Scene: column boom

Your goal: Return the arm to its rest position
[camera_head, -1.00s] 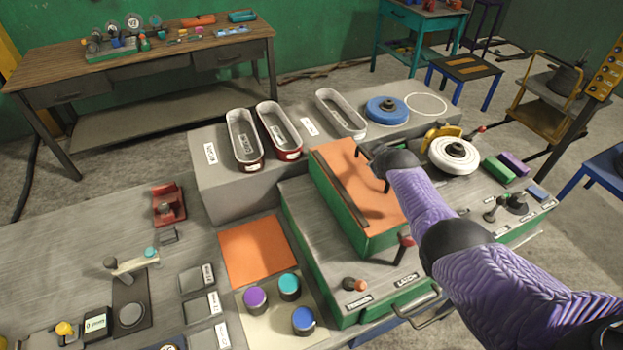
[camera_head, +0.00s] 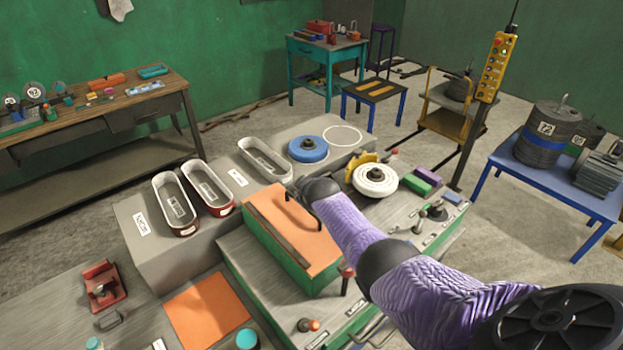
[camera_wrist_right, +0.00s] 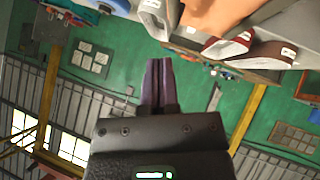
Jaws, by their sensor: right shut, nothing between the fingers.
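My right arm, in a purple sleeve, comes in from the lower right in the head view. Its dark wrist (camera_head: 320,188) is over the right edge of the orange-topped green box (camera_head: 290,232). The fingers point up in that picture, toward the green wall and the grey step, clear of any object. My left gripper is not in view.
Red-and-grey oval trays (camera_head: 174,203) stand on the grey step (camera_head: 135,240) to the left. A blue disc (camera_head: 308,148) and a white wheel (camera_head: 375,180) lie beyond the wrist. Levers, including a red-knobbed one (camera_head: 346,271), stand close to the arm. A blue table (camera_head: 560,185) is at right.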

